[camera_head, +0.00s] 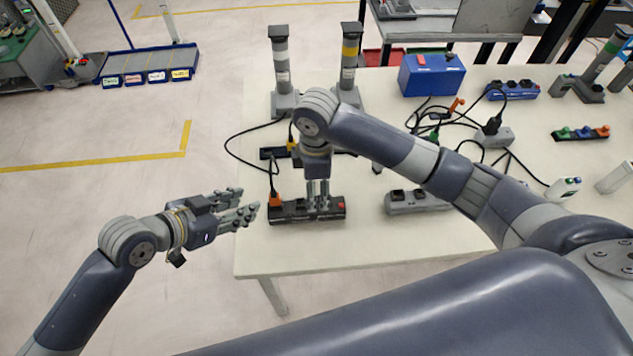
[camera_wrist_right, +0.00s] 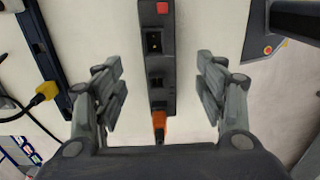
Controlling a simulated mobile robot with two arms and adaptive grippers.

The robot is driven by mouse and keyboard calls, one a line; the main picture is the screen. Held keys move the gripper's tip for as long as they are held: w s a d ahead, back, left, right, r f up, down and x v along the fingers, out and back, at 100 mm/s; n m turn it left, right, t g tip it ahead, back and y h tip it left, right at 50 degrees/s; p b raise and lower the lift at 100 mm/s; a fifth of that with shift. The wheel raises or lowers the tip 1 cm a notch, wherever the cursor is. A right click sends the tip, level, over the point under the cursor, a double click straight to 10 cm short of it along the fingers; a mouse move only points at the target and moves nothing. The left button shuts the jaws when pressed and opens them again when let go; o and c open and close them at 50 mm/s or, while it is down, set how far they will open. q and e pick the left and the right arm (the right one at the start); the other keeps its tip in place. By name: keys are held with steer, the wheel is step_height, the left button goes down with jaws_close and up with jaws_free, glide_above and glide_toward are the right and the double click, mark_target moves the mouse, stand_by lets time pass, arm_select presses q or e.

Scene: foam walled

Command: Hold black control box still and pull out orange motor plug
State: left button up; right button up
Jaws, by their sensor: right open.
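The black control box (camera_head: 300,217) lies on the near left part of the white table, with a red button at its right end. The orange motor plug (camera_head: 275,201) sits at the box's left end with a dark cable. In the right wrist view the plug (camera_wrist_right: 159,124) is at the lower end of the box (camera_wrist_right: 157,75). My right gripper (camera_head: 318,200) points down over the box; its open fingers (camera_wrist_right: 162,88) stand on either side, apart from it. My left gripper (camera_head: 247,200) is open and empty, left of the plug near the table's left edge.
A grey socket block (camera_head: 415,202) lies right of the box. Behind it are a dark strip with a yellow plug (camera_wrist_right: 46,91) and two grey posts (camera_head: 281,65). A blue box (camera_head: 431,75) and tangled cables are further back. The table front is clear.

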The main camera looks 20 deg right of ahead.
mark_target(306, 209)
step_height(306, 209, down, 10)
steer(key=shift+w+f, duration=0.1)
stand_by(0.4)
